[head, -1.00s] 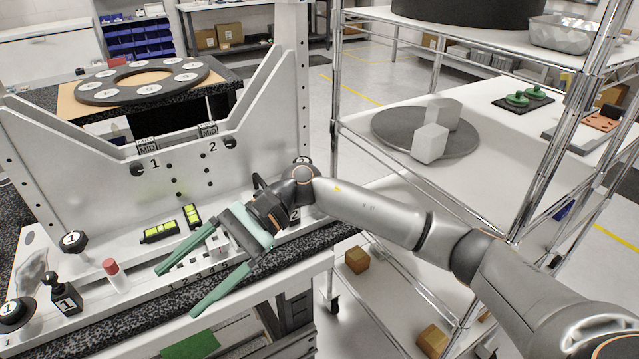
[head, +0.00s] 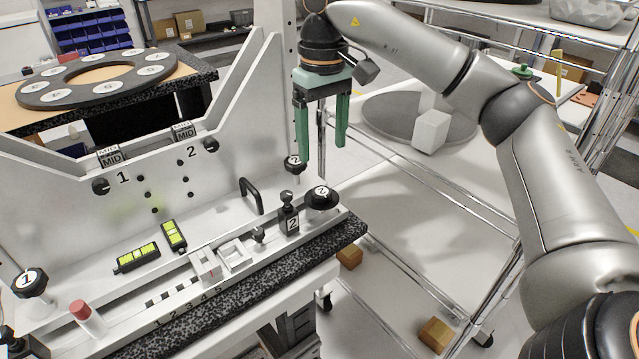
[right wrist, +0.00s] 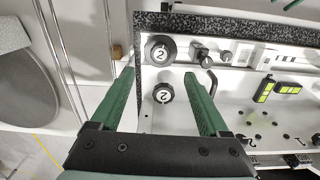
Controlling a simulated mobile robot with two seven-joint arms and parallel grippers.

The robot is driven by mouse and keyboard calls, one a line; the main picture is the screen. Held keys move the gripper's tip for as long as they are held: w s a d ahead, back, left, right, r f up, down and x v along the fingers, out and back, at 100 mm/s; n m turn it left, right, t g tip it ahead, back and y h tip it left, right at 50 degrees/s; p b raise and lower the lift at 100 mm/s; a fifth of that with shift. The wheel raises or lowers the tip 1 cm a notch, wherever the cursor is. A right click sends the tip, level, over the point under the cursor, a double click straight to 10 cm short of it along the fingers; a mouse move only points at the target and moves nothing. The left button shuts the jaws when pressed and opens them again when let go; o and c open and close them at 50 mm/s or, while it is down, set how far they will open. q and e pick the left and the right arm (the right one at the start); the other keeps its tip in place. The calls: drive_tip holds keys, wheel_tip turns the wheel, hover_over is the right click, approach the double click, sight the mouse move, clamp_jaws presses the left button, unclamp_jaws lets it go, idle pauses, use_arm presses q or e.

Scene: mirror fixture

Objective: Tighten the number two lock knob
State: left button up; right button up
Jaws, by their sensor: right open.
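Two round black knobs marked 2 are at the fixture's right end. The smaller one (head: 293,163) is by the upright plate; the larger one (head: 322,197) is at the front corner. I cannot tell from the marks alone which is the lock knob. My right gripper (head: 322,152) is open and empty, fingers pointing down, above this end of the fixture. In the right wrist view, the smaller knob (right wrist: 163,93) appears between the open fingers (right wrist: 158,73), and the larger knob (right wrist: 160,50) lies just beyond their tips. No contact is visible. My left gripper is not identifiable.
A black post marked 2 (head: 289,215) and a black handle (head: 251,196) stand close to the knobs. Two yellow-green levels (head: 137,257) lie on the fixture to the left.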

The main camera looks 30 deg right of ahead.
sight(322, 191)
wheel_tip(322, 191, down, 10)
drive_tip(key=shift+r, duration=0.15)
drive_tip(key=shift+c, duration=0.2)
clamp_jaws()
idle(0.5)
